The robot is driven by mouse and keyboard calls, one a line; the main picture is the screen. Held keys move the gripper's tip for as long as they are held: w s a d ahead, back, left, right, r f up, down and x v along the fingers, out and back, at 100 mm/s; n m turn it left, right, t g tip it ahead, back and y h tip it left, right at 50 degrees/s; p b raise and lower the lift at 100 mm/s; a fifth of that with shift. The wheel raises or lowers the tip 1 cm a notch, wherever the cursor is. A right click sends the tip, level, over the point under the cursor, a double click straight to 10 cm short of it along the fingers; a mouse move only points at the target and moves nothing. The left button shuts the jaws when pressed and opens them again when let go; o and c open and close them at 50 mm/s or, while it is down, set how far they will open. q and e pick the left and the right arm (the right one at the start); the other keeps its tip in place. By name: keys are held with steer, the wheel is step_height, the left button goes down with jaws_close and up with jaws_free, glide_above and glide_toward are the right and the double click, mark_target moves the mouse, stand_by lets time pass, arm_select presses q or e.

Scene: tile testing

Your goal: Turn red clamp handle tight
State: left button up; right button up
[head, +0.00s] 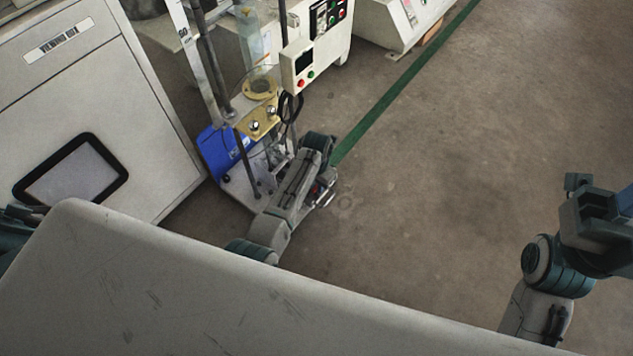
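My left arm reaches from the lower middle toward a test stand (222,165) with a blue panel, steel rods and a brass-coloured block (262,122). My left gripper (323,190) seems to be the small dark and metallic part at the right side of this arm, close to the stand's front right; its fingers are too small to read. A tiny red spot shows there, but I cannot tell whether it is a red clamp handle. No red handle is clear elsewhere. My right arm is at the right edge, far from the stand; its fingers cannot be made out.
A control box (301,66) with red and green buttons hangs beside the stand. A large grey cabinet (100,95) with a dark-framed panel stands left. Another pale machine (405,18) is at the top. The concrete floor (480,150) right of the green line is clear.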

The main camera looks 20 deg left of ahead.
arm_select(q)
steer(key=shift+c, duration=0.4)
jaws_close()
